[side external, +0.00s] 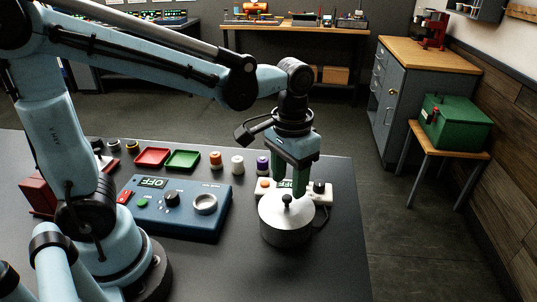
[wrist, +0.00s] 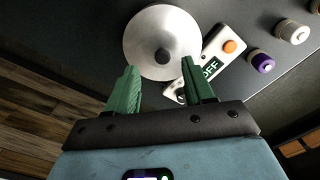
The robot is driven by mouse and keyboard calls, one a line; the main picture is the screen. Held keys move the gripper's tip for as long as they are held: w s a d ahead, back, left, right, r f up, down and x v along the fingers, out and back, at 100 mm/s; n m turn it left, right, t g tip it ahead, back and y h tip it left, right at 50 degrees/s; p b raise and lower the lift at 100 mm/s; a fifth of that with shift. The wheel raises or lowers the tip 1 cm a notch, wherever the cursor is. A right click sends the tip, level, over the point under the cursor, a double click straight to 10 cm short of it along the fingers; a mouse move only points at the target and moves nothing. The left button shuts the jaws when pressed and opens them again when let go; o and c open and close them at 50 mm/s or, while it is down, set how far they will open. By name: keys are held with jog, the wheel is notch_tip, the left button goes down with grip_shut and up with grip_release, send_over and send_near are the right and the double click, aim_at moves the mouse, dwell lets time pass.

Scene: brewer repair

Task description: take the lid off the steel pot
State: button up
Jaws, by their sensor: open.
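The steel pot (side external: 286,231) stands on the dark table near its right edge. Its lid (side external: 275,209) is on it, with a black knob (side external: 287,200) on top. In the wrist view the round lid (wrist: 143,38) and its dark knob (wrist: 162,56) show from above. My gripper (side external: 289,190) has green fingers and points down, close to the knob and just behind it in the side view. In the wrist view my gripper (wrist: 160,80) is open, its fingertips apart with the knob a little beyond the gap between them. Nothing is between the fingers.
A white power strip (side external: 318,191) reading OFF lies right behind the pot. A blue control box (side external: 175,208) is to the left. Red (side external: 152,157) and green (side external: 183,160) trays and several small bottles (side external: 237,165) stand farther back. Bare table lies in front of the pot.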

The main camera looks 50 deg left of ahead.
aim_at(287, 197)
jog(key=shift+a+f, duration=0.15)
jog(key=shift+f, duration=2.3)
grip_shut()
